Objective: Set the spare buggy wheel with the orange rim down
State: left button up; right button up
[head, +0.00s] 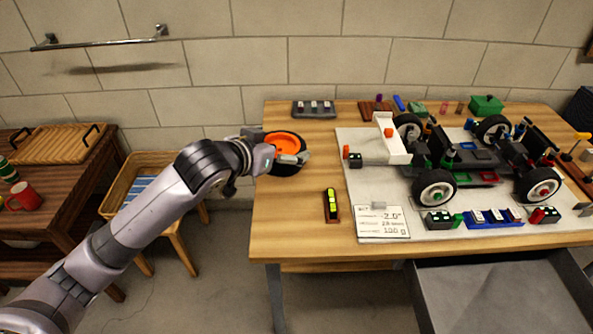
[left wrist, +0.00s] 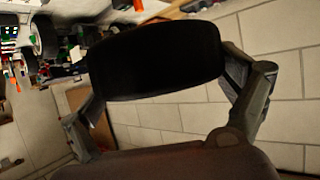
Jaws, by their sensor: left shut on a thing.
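The spare buggy wheel (head: 284,143) has a black tyre and an orange rim. In the head view it is at the left end of the wooden workbench, with its orange face showing. My left gripper (head: 286,158) is shut on the wheel. In the left wrist view the black tyre (left wrist: 155,60) fills the middle, between the two fingers of my left gripper (left wrist: 160,85). I cannot tell whether the wheel touches the bench top. My right gripper is not in view.
The workbench (head: 285,215) has bare wood at its left front. A small yellow-green level (head: 332,204) lies there. A buggy chassis (head: 470,165) with white-rimmed wheels stands on a pale mat (head: 360,190). A dark tray (head: 313,109) is at the back. An open drawer (head: 490,295) juts out in front.

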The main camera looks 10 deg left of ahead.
aim_at(284, 214)
pick_arm(q)
jog(key=shift+w, duration=0.15)
notch_tip(284, 214, down, 20)
jog(key=shift+w+r+b, duration=0.1)
jog(key=shift+b, duration=0.85)
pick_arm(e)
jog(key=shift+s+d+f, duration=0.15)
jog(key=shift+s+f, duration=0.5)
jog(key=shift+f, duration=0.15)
pick_arm(q)
jog(key=o, duration=0.9)
jog(key=shift+f, duration=0.2)
jog(key=shift+c, duration=0.2)
jog(key=shift+r, duration=0.3)
jog(key=v, duration=1.2)
jog(key=shift+f, duration=0.15)
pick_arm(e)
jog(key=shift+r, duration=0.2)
